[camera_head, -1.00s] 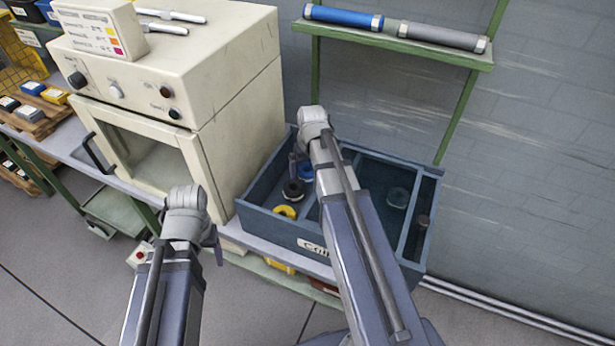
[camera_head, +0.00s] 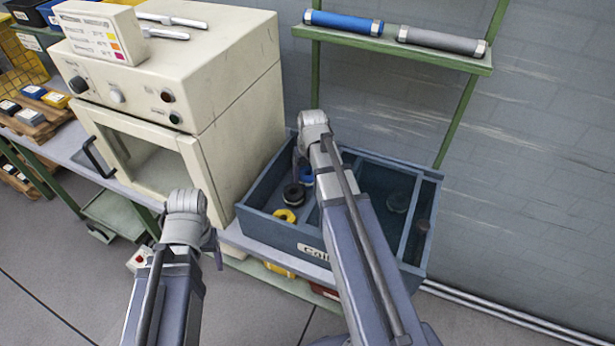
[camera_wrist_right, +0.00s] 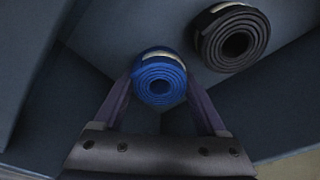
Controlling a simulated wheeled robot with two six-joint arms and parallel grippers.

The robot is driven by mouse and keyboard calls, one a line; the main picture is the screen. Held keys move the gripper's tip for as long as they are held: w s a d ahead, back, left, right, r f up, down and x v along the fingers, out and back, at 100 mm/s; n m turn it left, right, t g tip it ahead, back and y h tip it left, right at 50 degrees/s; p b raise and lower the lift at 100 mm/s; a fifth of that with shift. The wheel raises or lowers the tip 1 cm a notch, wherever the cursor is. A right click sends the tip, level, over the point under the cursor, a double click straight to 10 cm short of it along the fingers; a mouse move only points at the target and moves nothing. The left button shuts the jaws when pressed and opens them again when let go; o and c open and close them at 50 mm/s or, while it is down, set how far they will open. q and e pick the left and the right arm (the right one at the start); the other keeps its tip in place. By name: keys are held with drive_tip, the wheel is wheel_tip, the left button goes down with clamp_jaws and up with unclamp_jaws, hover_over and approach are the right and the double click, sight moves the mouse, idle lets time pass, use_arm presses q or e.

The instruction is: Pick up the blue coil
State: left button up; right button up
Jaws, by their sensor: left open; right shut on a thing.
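The blue coil (camera_wrist_right: 159,79) is between the fingers of my right gripper (camera_wrist_right: 159,92) in the right wrist view, and the gripper is shut on it. In the head view the blue coil (camera_head: 307,176) shows partly behind my right wrist, inside the dark blue bin. I cannot tell whether it touches the bin floor. A black coil (camera_wrist_right: 234,38) lies beside it, apart from the gripper; it also shows in the head view (camera_head: 293,192). My left gripper (camera_head: 214,246) hangs open and empty in front of the oven, its fingers mostly hidden by the wrist.
The dark blue bin (camera_head: 262,226) has dividers and walls around the coils. A yellow coil (camera_head: 285,215) lies near its front wall. The cream oven (camera_head: 222,125) stands close on the left. A green shelf (camera_head: 395,43) holds blue and grey rolls above the bin.

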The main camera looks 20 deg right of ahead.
wheel_tip(320, 180, up, 10)
drive_tip(key=p, duration=1)
